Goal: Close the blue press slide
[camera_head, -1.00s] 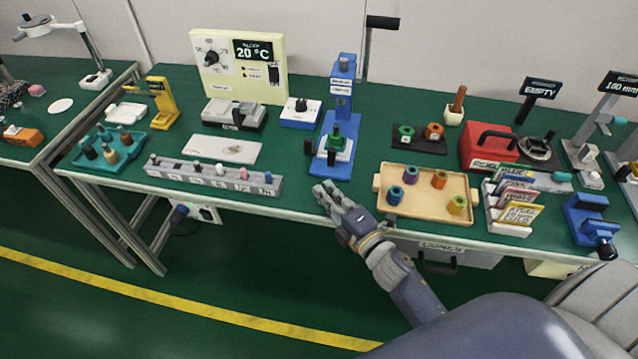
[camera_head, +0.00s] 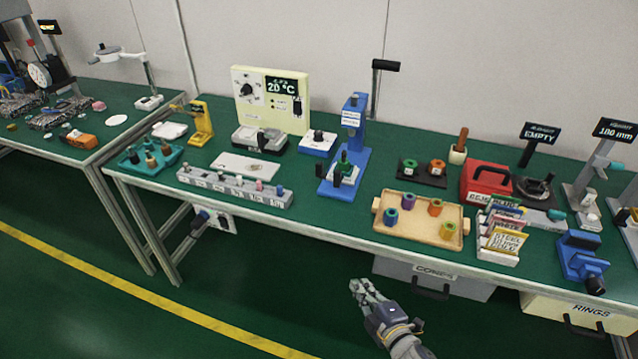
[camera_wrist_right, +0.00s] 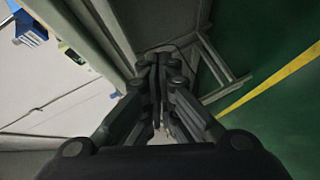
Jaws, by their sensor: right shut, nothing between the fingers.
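The blue press (camera_head: 355,115) stands on the green table right of the middle in the head view, with an upright column and a blue base running toward the front edge. My right gripper (camera_head: 367,290) is shut and empty, in front of the table edge and apart from the press. In the right wrist view its fingers (camera_wrist_right: 160,62) are together. My left gripper is out of view.
A wooden tray (camera_head: 420,240) with several coloured rings lies right of the press. A grey labelled rack (camera_head: 232,188) lies left of it along the front edge. A grey drawer (camera_head: 455,283) hangs under the table. The floor in front is clear.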

